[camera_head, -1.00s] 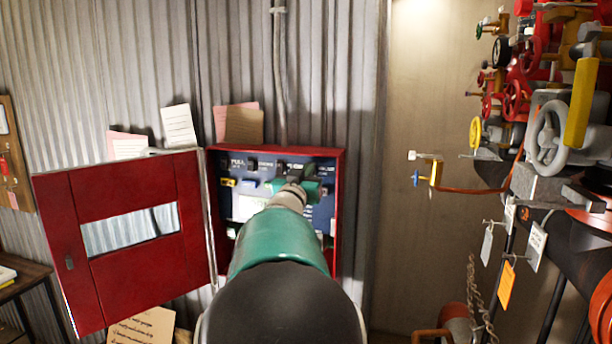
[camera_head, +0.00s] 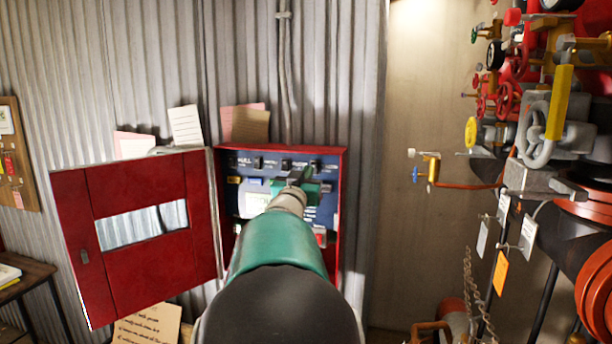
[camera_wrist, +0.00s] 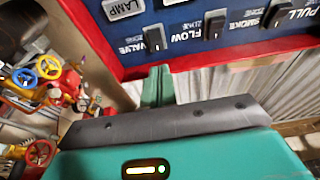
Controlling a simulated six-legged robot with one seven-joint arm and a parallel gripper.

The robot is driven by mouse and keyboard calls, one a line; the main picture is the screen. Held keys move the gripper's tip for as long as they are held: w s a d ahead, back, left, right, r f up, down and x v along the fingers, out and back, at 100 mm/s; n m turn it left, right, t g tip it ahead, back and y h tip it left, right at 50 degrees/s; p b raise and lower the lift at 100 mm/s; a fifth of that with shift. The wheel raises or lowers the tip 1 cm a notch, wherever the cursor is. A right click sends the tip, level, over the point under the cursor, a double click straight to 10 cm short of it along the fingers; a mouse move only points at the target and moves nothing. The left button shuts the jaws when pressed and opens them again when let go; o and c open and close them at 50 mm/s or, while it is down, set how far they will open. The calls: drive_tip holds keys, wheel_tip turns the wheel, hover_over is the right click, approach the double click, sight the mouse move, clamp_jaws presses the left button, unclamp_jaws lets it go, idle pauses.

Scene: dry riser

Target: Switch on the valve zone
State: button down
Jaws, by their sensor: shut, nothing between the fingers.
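The red alarm panel (camera_head: 342,200) stands open on the corrugated wall, with a dark blue face and a row of black zone switches along its top. The valve zone switch (camera_wrist: 154,40) is the black rocker above the VALVE label in the wrist view, where the lettering is upside down. In the head view, the switch at the right end of the row (camera_head: 315,165) shows. My green gripper (camera_wrist: 157,78) is shut and empty, its fingertips just short of the valve switch with a small gap visible. I cannot tell which way the rocker is set.
The red panel door (camera_head: 150,255) hangs open to the left. Papers (camera_head: 186,125) are tucked behind the panel and door. Pipes and valves with handwheels (camera_head: 540,135) crowd the right side. A plain tan wall (camera_head: 410,250) lies between.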

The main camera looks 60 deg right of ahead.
drive_tip(key=s+a, duration=0.1)
drive_tip(key=a, duration=0.8)
drive_tip(key=shift+s+a, duration=0.25)
drive_tip(key=shift+s, duration=0.1)
drive_tip(key=shift+r, duration=0.1)
